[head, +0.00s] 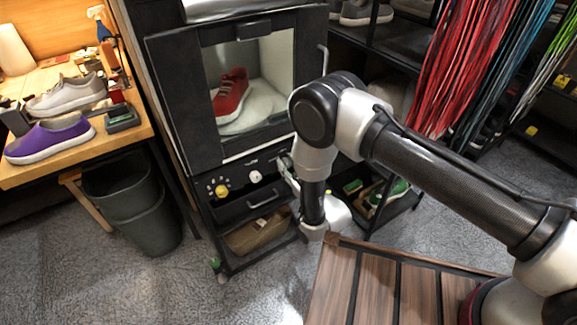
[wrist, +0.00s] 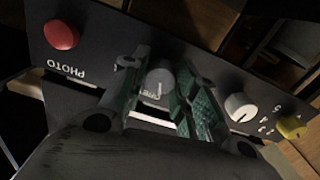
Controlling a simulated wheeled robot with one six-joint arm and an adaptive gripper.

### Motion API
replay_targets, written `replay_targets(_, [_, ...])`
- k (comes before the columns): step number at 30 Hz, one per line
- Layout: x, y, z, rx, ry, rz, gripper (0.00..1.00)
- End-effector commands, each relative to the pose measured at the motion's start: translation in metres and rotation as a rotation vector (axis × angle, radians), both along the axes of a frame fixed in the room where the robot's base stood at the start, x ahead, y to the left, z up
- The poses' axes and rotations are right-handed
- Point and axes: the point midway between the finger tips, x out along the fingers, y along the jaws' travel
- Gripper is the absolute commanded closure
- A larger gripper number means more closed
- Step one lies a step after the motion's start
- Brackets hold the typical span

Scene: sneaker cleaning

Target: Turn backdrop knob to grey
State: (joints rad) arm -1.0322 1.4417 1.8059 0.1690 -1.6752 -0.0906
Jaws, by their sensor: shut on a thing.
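A photo booth (head: 178,95) with a black front stands in the head view, a red sneaker (head: 231,94) inside on a pale backdrop (head: 257,72). Its control panel (wrist: 90,62) shows upside down in the wrist view. My gripper (wrist: 160,68) has its green-padded fingers on both sides of a grey knob (wrist: 159,82), shut on it. The knob's label is partly hidden and I cannot read it; I cannot tell its setting. In the head view my gripper (head: 285,166) is at the panel's right end and hides this knob.
A white knob (wrist: 240,107) and a yellow knob (wrist: 292,126) sit to one side, a red button (wrist: 61,35) to the other. A drawer handle (head: 263,199) is below the panel. A wooden slatted bench (head: 375,290) stands in front; a bin (head: 135,205) stands left.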

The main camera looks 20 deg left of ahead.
Motion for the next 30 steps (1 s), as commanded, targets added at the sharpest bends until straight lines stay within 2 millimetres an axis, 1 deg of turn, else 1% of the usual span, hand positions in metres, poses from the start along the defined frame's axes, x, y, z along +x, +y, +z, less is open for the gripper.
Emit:
replay_targets(6, [-0.0003,0.0,-0.0001,0.11,0.129,0.001,0.95])
replay_targets(15, [-0.0001,-0.0002,-0.0001,0.208,0.243,0.001,0.95])
replay_targets(30, [0.0,-0.0003,0.0,0.242,0.283,0.0,0.95])
